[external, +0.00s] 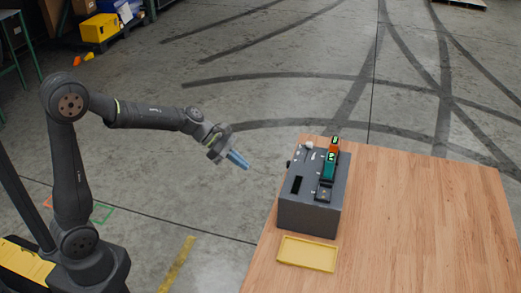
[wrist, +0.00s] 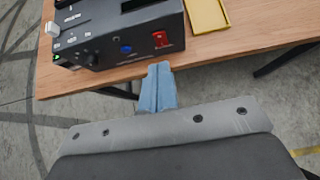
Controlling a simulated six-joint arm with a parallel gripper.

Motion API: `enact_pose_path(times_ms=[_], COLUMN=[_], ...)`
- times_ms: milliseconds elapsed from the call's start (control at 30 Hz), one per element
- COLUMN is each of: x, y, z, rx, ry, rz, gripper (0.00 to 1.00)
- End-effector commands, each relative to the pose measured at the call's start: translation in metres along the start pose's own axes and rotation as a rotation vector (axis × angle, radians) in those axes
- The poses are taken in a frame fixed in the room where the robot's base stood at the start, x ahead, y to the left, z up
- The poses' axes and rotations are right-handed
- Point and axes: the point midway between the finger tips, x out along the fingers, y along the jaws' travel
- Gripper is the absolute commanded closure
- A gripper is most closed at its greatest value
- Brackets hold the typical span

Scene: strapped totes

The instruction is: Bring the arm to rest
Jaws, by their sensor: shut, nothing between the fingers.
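My gripper (external: 239,160) is in the air to the left of the wooden table (external: 430,220), over the concrete floor. Its blue fingers are together and hold nothing. In the wrist view the shut fingers (wrist: 158,88) point toward the table's edge and the dark box, apart from both. My arm reaches out to the right from its base at the lower left.
A dark grey box (external: 308,213) with a green and orange item on top stands at the table's left side. A yellow tray (external: 306,254) lies in front of it. The box's side shows a red switch (wrist: 161,39). The table's right side is clear.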

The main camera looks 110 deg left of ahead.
Motion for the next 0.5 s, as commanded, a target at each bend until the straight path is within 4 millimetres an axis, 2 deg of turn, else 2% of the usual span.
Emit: enact_pose_path(times_ms=[33, 100, 500], x=[-0.007, 0.014, 0.089], y=[0.0, -0.001, -0.001], z=[0.002, -0.004, -0.023], rx=[-0.001, -0.003, -0.003], ry=[-0.001, 0.003, 0.002], rz=[0.002, -0.006, -0.003], gripper=[1.0, 1.0, 1.0])
